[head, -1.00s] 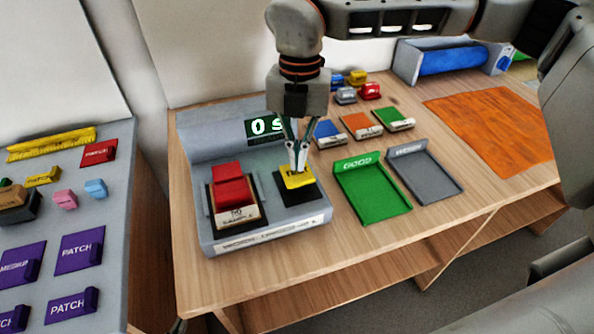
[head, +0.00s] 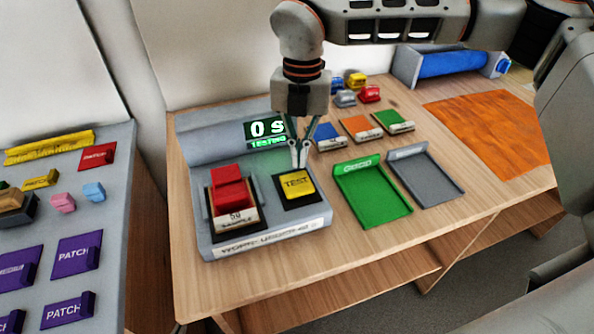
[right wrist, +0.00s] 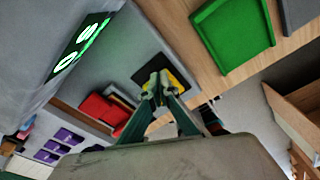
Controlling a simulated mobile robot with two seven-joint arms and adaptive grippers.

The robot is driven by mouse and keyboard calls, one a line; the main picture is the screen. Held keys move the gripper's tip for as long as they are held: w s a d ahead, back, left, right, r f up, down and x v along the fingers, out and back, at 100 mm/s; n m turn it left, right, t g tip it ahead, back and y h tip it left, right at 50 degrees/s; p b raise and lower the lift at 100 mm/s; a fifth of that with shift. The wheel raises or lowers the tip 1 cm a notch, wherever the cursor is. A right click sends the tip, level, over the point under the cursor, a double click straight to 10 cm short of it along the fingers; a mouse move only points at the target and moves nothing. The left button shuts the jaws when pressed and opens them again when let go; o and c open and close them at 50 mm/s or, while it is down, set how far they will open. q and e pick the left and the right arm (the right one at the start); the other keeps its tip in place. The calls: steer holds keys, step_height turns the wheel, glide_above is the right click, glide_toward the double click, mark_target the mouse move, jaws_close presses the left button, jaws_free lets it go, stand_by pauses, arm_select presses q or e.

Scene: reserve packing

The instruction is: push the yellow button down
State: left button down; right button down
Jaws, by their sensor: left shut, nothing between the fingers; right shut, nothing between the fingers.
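The yellow button (head: 296,185), marked TEST, sits on a black plate on the grey tester (head: 262,222). Its face shows almost whole in the head view; in the right wrist view it is a yellow patch (right wrist: 179,80) partly hidden by the fingers. My right gripper (head: 299,162) is shut and empty, pointing down at the button's far edge; its fingertips (right wrist: 156,84) look just above it, and I cannot tell if they touch. The tester's display (head: 266,131) is lit, reading "0 s" with a small line like "TESTING" below. My left gripper is not in view.
A red block (head: 230,186) stands in the sample holder left of the button. A green tray (head: 385,207) and a grey tray (head: 440,188) lie to the right. Small blue, orange and green pieces are behind them. An orange mat (head: 490,130) lies far right.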

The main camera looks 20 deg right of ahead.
step_height(320, 180, up, 12)
steer(key=w, duration=0.1)
steer(key=shift+d, duration=0.25)
stand_by(0.4)
stand_by(0.4)
